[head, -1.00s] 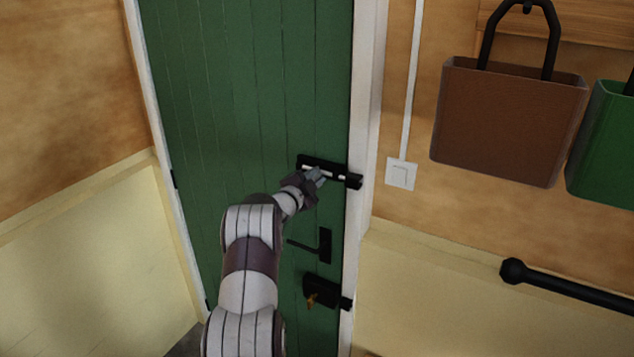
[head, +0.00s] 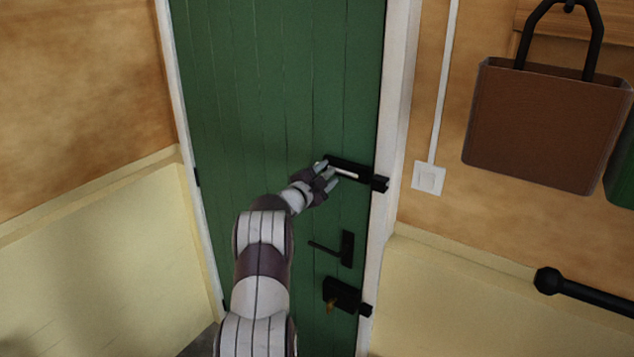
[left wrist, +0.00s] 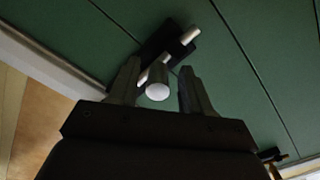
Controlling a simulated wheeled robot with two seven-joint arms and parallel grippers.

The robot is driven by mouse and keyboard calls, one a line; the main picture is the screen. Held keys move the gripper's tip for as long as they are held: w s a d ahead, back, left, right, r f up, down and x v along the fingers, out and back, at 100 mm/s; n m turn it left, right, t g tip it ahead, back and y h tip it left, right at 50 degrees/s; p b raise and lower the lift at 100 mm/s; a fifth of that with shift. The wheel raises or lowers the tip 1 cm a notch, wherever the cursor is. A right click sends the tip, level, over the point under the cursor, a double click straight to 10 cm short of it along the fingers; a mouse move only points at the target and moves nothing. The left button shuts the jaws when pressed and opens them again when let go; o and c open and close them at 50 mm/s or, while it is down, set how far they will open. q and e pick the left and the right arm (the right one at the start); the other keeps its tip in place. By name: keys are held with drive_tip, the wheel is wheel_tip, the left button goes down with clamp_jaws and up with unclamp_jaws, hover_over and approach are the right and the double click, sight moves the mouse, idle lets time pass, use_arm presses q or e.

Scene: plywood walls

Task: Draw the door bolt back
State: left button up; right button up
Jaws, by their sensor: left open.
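The black door bolt (head: 366,177) is fixed to the green door (head: 275,90), with its black keeper (head: 381,184) at the right-hand frame. My left gripper (head: 326,175) is at the bolt's left part and hides some of it. In the left wrist view the bolt's pale round knob (left wrist: 157,91) shows between the two open fingers, with gaps on both sides. Beyond it, the pale rod (left wrist: 191,34) sticks out of the dark bracket (left wrist: 183,47) on the side away from the frame. My right gripper is not in view.
Below the bolt are a black lever handle (head: 346,248) and a black lock case (head: 341,294) with a brass-coloured key (head: 330,307). A light switch (head: 428,178), a brown bag (head: 545,125) and a black rail (head: 585,293) are on the right wall.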

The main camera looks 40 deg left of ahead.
use_arm(q)
drive_tip(key=s+d+b, duration=0.1)
drive_tip(key=s+b, duration=0.4)
drive_tip(key=s, duration=0.7)
drive_tip(key=shift+s+b, duration=0.2)
drive_tip(key=shift+b, duration=0.15)
